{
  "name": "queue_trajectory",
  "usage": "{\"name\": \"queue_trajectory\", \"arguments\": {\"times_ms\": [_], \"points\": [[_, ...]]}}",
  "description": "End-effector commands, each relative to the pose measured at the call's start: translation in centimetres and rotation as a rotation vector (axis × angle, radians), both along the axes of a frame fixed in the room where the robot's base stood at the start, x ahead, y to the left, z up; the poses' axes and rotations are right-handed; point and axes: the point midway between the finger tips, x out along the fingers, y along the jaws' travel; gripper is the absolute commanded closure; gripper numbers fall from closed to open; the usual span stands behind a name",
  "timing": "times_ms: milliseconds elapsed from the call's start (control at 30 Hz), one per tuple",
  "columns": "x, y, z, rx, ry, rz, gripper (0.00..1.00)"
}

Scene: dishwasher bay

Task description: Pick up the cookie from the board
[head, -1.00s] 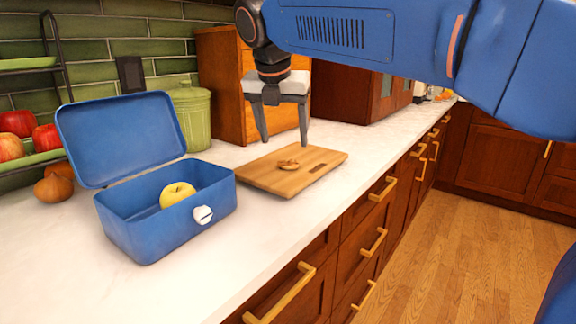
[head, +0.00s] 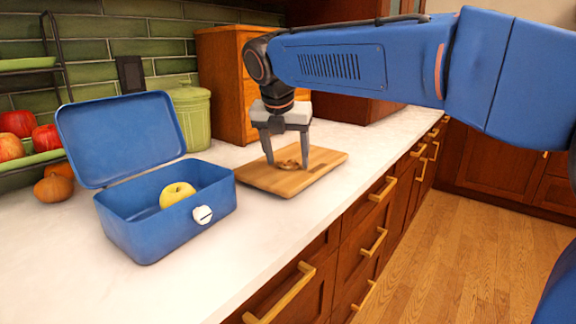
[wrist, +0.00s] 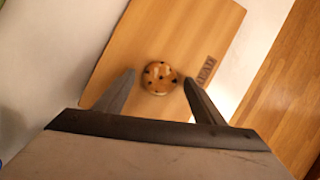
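The cookie (wrist: 159,78) is round and golden brown with dark chips. It lies on the wooden board (wrist: 120,45), near the board's printed mark. In the head view the cookie (head: 289,163) is partly hidden by my gripper, and the board (head: 262,180) lies flat on the counter. My gripper (head: 288,164) points down over the board with its fingers apart. In the wrist view my gripper (wrist: 158,78) is open, with one finger on each side of the cookie and a gap on both sides. I cannot tell the exact fingertip height above the board.
A blue lunch box (head: 165,225) with its lid up stands left of the board, holding a yellow apple (head: 177,194). A green canister (head: 190,118) and a wooden cabinet (head: 222,85) stand behind. The white counter (head: 255,240) in front is clear.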

Motion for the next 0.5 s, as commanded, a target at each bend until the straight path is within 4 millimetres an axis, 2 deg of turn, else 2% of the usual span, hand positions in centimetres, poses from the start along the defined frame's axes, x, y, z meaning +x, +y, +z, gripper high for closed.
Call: {"name": "queue_trajectory", "arguments": {"times_ms": [33,100,500], "points": [[0.0,0.01,0.01,0.0,0.0,0.0,0.48],[0.0,0.01,0.02,0.0,0.0,0.0,0.61],[0.0,0.02,0.29,0.001,-0.001,0.0,0.61]]}}
